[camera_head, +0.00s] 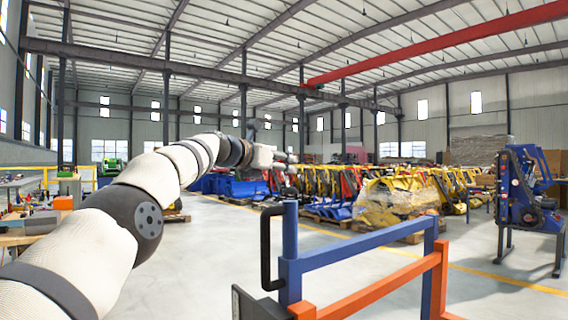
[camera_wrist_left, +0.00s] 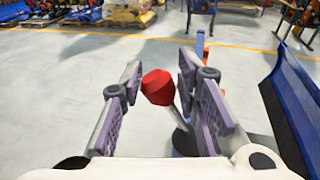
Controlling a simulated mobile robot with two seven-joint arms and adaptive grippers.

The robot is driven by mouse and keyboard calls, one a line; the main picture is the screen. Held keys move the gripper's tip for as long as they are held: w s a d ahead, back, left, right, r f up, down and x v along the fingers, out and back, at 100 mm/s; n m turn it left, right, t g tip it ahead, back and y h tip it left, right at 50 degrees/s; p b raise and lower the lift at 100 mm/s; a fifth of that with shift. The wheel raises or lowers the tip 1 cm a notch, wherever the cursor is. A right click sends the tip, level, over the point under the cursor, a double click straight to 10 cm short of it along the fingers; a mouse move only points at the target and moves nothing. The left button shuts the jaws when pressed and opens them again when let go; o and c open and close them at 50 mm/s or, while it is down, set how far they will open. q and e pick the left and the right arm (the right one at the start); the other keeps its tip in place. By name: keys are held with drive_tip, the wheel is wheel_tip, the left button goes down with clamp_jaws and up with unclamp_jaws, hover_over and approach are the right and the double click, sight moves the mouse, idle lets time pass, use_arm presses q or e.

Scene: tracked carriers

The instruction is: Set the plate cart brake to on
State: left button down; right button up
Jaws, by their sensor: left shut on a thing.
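The knob tops a thin grey lever (camera_wrist_left: 182,100) that slants down to the right to a dark blue base (camera_wrist_left: 186,142). In the head view my left gripper (camera_head: 288,162) is small, at the end of my outstretched arm, and the knob cannot be made out. A blue and orange frame with a black handle (camera_head: 266,248), seemingly the plate cart (camera_head: 360,258), stands in front. No brake marking is readable. My right gripper is not in view.
A blue panel (camera_wrist_left: 292,95) rises close to the right of my left gripper in the wrist view. A blue machine (camera_head: 528,200) stands at the right of the head view. A cluttered workbench (camera_head: 35,225) is at the left. Pale floor beyond the frame is open.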

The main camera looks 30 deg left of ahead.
use_arm(q)
drive_tip(key=shift+a+f, duration=0.3)
drive_tip(key=shift+f, duration=0.05)
drive_tip(key=c, duration=1.4)
unclamp_jaws()
drive_tip(key=shift+a, duration=0.2)
drive_tip(key=shift+d+r, duration=0.2)
drive_tip(key=shift+s+a+r, duration=0.2)
drive_tip(key=shift+s, duration=0.15)
drive_tip(key=f+v, duration=0.1)
drive_tip(key=v, duration=0.5)
drive_tip(key=shift+s+r, duration=0.3)
drive_tip(key=shift+s, duration=0.05)
